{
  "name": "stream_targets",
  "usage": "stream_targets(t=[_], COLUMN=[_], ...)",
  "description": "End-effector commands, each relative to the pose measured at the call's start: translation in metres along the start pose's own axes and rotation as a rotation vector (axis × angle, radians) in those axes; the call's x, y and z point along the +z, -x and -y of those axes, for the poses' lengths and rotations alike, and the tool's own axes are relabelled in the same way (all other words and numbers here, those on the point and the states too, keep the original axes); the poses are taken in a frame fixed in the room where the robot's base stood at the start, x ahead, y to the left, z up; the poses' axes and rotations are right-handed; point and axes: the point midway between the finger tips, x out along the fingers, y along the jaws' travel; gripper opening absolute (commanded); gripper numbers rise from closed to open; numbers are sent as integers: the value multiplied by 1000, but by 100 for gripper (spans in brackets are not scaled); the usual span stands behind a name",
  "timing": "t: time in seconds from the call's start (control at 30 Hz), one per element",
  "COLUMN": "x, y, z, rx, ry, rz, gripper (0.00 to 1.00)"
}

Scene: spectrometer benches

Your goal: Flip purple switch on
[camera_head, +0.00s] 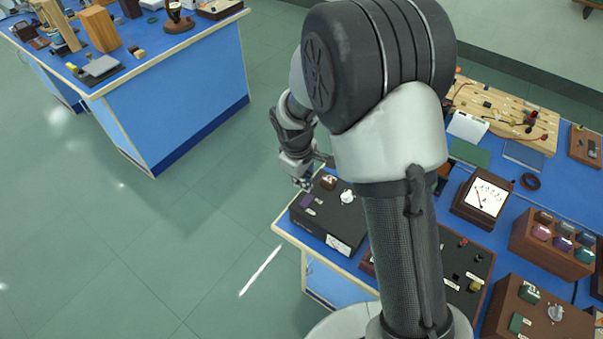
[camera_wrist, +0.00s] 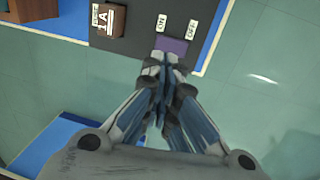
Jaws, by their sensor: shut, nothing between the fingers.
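The purple switch (camera_wrist: 173,46) is set in the top of a dark box (camera_wrist: 135,35), between an ON label (camera_wrist: 161,23) and an OFF label (camera_wrist: 192,29). My gripper (camera_wrist: 166,62) is shut and empty. Its fingertips overlap the switch's lower edge in the wrist view; I cannot tell whether they touch it. In the head view the purple switch (camera_head: 306,200) shows on the black box (camera_head: 325,222) at the bench corner, with my gripper (camera_head: 303,184) just above it. Which way the switch is tipped is too small to tell.
A brown block marked 1A (camera_wrist: 108,20) stands on the box beside the switch. A meter (camera_head: 483,196) and a wooden rack (camera_head: 552,243) stand farther right. Open floor (camera_head: 180,240) lies left of the bench.

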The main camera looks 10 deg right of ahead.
Motion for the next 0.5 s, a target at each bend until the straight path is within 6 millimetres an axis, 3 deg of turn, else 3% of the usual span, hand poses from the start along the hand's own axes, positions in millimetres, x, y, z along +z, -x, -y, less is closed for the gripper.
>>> stream_targets(t=[0.03,0.2,0.5], x=[1,0,0], y=[-13,-37,-48], z=[1,1,0], rx=[-2,-1,0], ry=[0,0,0], rz=[3,1,0], gripper=[0,0,0])
